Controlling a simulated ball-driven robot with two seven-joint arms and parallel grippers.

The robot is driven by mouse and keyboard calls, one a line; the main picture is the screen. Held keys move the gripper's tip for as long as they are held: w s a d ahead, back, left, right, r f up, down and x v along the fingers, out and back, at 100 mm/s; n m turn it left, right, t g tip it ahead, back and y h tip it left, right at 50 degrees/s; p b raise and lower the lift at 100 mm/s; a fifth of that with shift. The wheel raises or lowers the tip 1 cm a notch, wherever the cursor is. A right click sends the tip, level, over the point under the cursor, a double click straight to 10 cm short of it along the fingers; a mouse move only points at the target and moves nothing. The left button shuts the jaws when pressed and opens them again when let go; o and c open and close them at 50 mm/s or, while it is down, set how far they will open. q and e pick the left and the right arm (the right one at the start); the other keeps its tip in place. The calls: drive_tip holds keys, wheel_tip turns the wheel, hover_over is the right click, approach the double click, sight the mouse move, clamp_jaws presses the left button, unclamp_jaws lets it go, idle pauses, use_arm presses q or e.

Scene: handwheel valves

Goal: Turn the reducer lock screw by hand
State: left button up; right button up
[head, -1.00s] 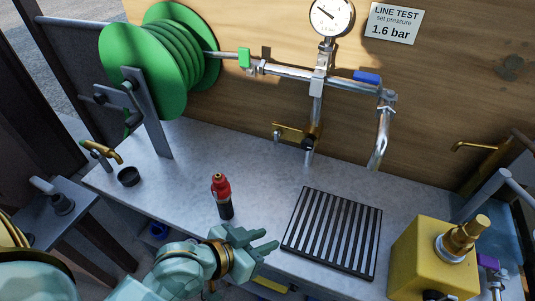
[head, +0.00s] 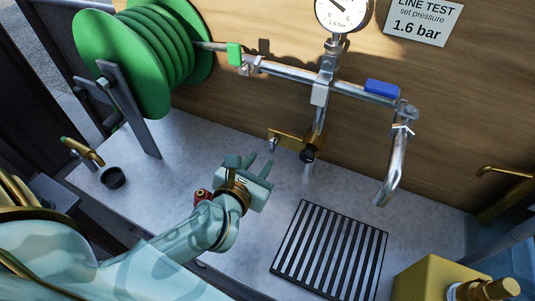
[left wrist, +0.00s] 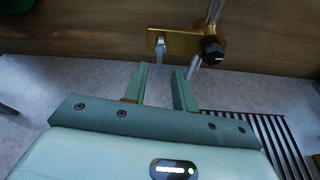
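A brass reducer (head: 291,139) is on the vertical pipe below the gauge. It has a dark round knob (head: 308,155) at its right, and a small silver screw-like part (head: 273,144) at its left end; I cannot tell for sure which is the lock screw. In the left wrist view the brass body (left wrist: 181,42), silver part (left wrist: 161,46) and dark knob (left wrist: 213,53) show beyond the fingers. My left gripper (head: 258,164) is open and empty, its fingers (left wrist: 161,70) pointing toward the reducer, apart from it.
A red bottle (head: 202,195) is mostly hidden by my left arm. A slatted grate (head: 330,248) lies right of the gripper.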

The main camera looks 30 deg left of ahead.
sight(271, 147)
use_arm(q)
drive_tip(key=b+x, duration=0.2)
drive_tip(key=x, duration=0.4)
drive_tip(key=shift+w+f+b, duration=0.15)
drive_tip(key=shift+f+b, duration=0.05)
drive_tip(key=shift+b, duration=0.2)
drive_tip(key=shift+w+r+p, duration=0.1)
drive_tip(key=shift+r+p, duration=0.05)
drive_tip(key=shift+p, duration=0.15)
clamp_jaws()
